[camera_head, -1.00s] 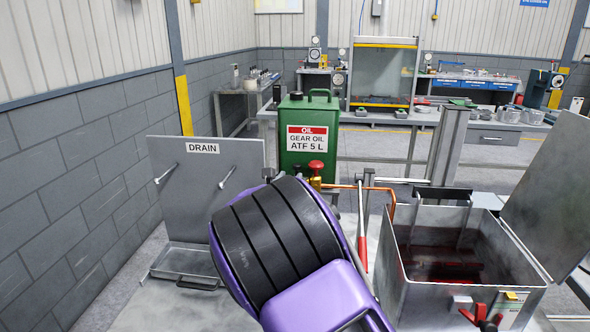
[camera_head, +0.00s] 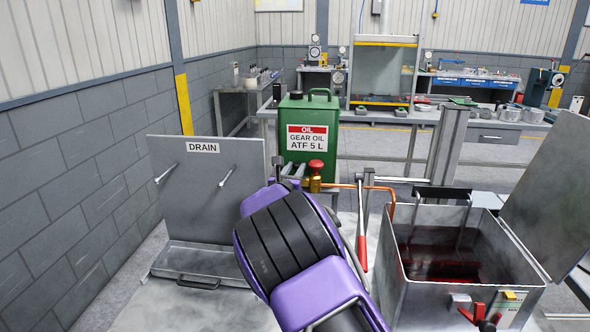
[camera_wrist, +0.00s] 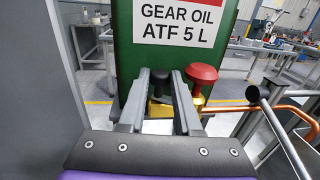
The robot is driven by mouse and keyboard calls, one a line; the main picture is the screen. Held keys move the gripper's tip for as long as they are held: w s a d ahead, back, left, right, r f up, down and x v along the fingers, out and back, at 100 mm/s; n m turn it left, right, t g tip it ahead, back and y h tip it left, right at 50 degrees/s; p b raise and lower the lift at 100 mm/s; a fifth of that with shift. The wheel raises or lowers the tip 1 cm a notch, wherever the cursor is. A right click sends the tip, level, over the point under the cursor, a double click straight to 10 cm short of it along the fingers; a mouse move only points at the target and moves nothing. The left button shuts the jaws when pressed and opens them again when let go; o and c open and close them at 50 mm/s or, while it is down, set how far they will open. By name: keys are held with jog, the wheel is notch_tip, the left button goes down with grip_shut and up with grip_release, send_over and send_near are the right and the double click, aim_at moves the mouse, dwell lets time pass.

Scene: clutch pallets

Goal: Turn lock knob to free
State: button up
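My gripper (camera_wrist: 160,85) is open, its two grey fingers pointing at the front of the green oil can. A dark knob (camera_wrist: 160,77) shows between the fingertips, over a brass valve body (camera_wrist: 160,108); I cannot tell whether the fingers touch it. A red mushroom knob (camera_wrist: 203,75) stands just right of the right finger, on a brass stem. It also shows in the head view (camera_head: 316,166), in front of the can. Red handles (camera_head: 479,315) sit on the front of the metal tank. No knob is labelled as a lock.
The green oil can (camera_head: 306,114) stands behind the valve. A copper pipe (camera_head: 378,189) runs right towards the open metal tank (camera_head: 418,268).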

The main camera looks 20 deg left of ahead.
grip_shut()
jog(key=shift+r, duration=0.1)
jog(key=shift+a+r+m+h+p, duration=0.25)
jog(key=shift+m+h+p, duration=0.35)
jog(key=shift+p, duration=0.5)
jog(key=h, duration=0.1)
jog(key=m+h, duration=0.1)
jog(key=shift+a+f+h, duration=0.15)
jog(key=shift+h, duration=0.25)
jog(key=shift+a+m+g+h, duration=0.1)
jog(key=shift+m+g+h, duration=0.2)
jog(key=shift+m+h, duration=0.95)
jog(key=shift+h, duration=0.25)
